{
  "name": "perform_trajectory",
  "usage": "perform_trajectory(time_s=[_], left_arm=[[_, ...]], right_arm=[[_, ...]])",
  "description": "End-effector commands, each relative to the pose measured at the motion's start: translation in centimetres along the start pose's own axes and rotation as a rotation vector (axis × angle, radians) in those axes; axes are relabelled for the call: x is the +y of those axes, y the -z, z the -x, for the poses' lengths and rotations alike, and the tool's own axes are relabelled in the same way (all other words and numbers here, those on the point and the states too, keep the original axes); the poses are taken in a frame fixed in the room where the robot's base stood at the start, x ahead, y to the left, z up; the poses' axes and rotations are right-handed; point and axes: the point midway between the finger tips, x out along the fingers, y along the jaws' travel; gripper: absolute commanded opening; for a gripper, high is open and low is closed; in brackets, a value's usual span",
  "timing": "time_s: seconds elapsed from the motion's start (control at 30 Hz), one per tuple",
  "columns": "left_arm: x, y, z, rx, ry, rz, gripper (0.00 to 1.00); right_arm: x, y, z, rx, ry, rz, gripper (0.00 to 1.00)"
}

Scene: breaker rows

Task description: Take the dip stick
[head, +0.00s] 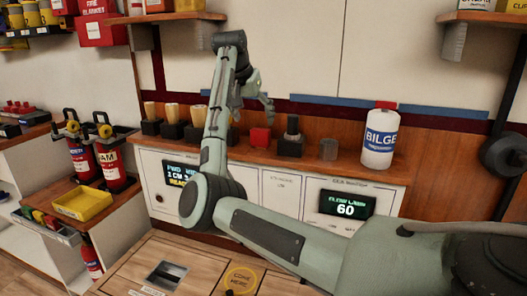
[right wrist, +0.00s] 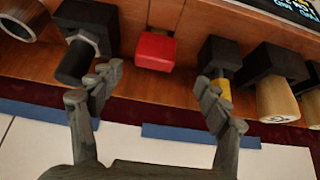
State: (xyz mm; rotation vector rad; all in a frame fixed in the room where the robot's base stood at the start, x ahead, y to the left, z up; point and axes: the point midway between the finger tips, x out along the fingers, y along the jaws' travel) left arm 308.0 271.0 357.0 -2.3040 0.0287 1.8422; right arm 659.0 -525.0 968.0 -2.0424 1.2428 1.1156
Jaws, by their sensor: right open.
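My right gripper (head: 255,102) is open and empty above the wooden shelf, and its two spread fingers also show in the right wrist view (right wrist: 156,90). Nothing in view is labelled as the dip stick, so I cannot tell which piece it is. A red block (head: 260,137) lies beyond the gap between the fingers in the right wrist view (right wrist: 156,51). A black holder with a dark upright cylinder (head: 292,138) stands beside it, near the left finger in the wrist view. A black holder with a yellow piece (right wrist: 223,88) is partly hidden by the right finger. My left gripper is out of view.
Black holders with pale wooden handles (head: 172,121) line the shelf to the left. A grey cup (head: 328,150) and a white BILGE bottle (head: 379,138) stand to the right. A yellow tray (head: 83,203) is at left.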

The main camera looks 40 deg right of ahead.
Motion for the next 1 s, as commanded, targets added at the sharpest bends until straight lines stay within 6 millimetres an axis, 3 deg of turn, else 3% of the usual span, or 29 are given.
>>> perform_trajectory(time_s=[0.17,0.37,0.7,1.0], left_arm=[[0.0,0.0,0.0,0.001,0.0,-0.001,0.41],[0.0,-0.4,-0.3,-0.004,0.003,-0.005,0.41],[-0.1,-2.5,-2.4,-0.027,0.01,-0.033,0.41],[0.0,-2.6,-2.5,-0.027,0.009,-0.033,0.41]], right_arm=[[0.0,0.0,-0.8,-0.004,-0.001,0.0,0.76],[0.2,0.1,-3.0,-0.003,-0.001,0.0,0.76],[0.8,0.2,-7.4,-0.002,-0.001,0.002,0.76],[0.7,0.2,-7.8,-0.001,0.0,0.001,0.73]])
